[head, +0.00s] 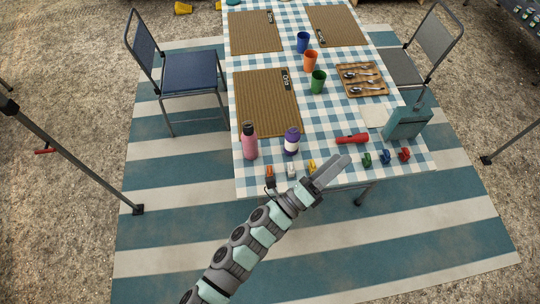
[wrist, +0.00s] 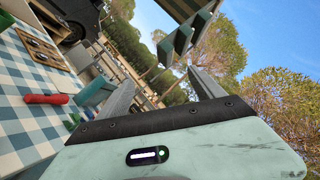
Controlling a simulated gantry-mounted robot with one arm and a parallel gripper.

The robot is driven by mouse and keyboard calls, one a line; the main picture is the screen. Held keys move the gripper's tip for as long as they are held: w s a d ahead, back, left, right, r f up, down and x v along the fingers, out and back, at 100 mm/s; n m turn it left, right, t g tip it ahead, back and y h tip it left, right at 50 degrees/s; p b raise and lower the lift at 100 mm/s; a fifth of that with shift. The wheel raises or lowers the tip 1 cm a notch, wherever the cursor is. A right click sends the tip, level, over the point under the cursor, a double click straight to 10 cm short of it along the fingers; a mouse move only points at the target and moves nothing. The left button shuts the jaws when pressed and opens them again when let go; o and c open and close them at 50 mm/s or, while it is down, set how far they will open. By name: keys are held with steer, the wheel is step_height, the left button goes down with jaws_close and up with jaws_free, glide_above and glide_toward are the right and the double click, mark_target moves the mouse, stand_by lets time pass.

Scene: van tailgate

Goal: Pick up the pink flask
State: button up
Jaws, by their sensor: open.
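The pink flask (head: 250,142) stands upright near the front left corner of the checked table, with a dark cap. In the wrist view my gripper's fingers (wrist: 162,92) point out past the table towards trees and sky. The pink flask is not in the wrist view.
A red torch (head: 352,138) lies right of the flasks; it also shows in the wrist view (wrist: 46,99). Small coloured clips (head: 385,156) line the front edge. Cups (head: 318,82), a cutlery tray (head: 362,75) and a teal box (head: 407,123) stand farther back. A chair (head: 185,72) is at left.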

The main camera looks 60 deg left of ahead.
steer(key=s+a+f+m+g+y+b, duration=0.2)
steer(key=s+a+f+y+b, duration=0.15)
steer(key=a+f, duration=0.35)
steer(key=s+a+f+m+g+y+b, duration=0.1)
steer(key=s+a+f+g+y+b, duration=0.15)
steer(key=a+f+b, duration=0.4)
steer(key=m+g+y+b, duration=0.2)
steer(key=g+y+b, duration=0.2)
glide_toward(248, 145)
steer(key=x, duration=0.5)
steer(key=shift+w+d+f, duration=0.1)
steer(key=shift+w+d, duration=0.25)
steer(key=shift+s+a+m+g+y, duration=0.15)
steer(key=shift+a+m+g+y, duration=0.1)
steer(key=shift+a+m+y, duration=0.1)
steer(key=b+x, duration=0.1)
steer(key=x, duration=0.4)
steer(key=shift+w+a+f, duration=0.1)
steer(key=shift+w+a, duration=0.15)
steer(key=shift+a, duration=0.05)
steer(key=b+x, duration=0.1)
steer(key=x, duration=0.3)
steer(key=shift+w+a+f, duration=0.1)
steer(key=shift+w+a, duration=0.1)
steer(key=shift+a, duration=0.15)
steer(key=shift+c, duration=0.3)
jaws_close()
